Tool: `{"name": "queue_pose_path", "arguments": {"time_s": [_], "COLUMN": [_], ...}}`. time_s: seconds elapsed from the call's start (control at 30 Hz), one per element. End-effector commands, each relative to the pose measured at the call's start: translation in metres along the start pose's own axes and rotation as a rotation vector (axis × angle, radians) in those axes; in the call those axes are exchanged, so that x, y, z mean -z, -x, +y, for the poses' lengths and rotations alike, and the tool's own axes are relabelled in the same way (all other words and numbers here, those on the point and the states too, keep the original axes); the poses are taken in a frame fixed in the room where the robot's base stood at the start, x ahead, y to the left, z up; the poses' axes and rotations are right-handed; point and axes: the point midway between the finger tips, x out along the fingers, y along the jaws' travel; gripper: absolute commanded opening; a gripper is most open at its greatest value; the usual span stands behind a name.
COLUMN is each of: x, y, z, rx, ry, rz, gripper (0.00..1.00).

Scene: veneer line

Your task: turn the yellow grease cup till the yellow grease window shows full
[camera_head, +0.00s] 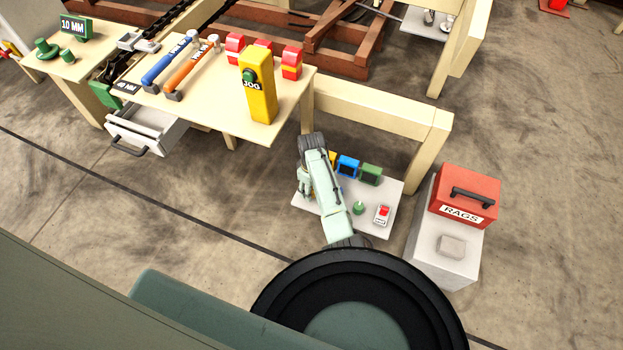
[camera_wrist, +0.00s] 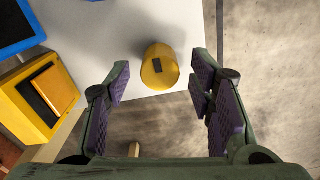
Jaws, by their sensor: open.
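The yellow grease cup (camera_wrist: 157,73) is a short round knob with a dark rectangular mark on its face. It stands on a pale plate (camera_wrist: 110,30), between and slightly beyond the fingertips of my gripper (camera_wrist: 161,80) in the wrist view. The fingers are open on either side with gaps, not touching it. The yellow grease window (camera_wrist: 28,110) is a yellow box at the left; a yellow panel fills most of its face, with a dark strip along one side. In the head view my arm hides the yellow cup and most of the yellow window (camera_head: 332,159).
A blue window (camera_head: 348,166) and green window (camera_head: 370,174) stand along the plate's back. A green cup (camera_head: 358,208) and a white box with a red button (camera_head: 382,215) are on the right.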

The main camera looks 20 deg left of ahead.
Motion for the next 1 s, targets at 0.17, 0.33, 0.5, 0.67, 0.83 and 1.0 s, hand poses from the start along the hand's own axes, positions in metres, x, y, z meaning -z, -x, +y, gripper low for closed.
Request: {"name": "queue_pose_path", "arguments": {"time_s": [0.17, 0.33, 0.5, 0.67, 0.83, 1.0], "x": [0.001, 0.000, 0.000, 0.000, -0.001, -0.001], "y": [0.037, 0.073, 0.097, 0.105, 0.106, 0.106], "z": [0.001, 0.000, 0.000, 0.000, 0.000, 0.000], "rx": [-0.003, -0.003, -0.001, 0.000, 0.000, 0.000], "ry": [-0.001, 0.000, -0.001, 0.000, 0.000, 0.000], "rz": [0.004, 0.003, 0.001, 0.000, 0.000, 0.000], "gripper": [0.49, 0.49, 0.49, 0.49, 0.49, 0.49]}}
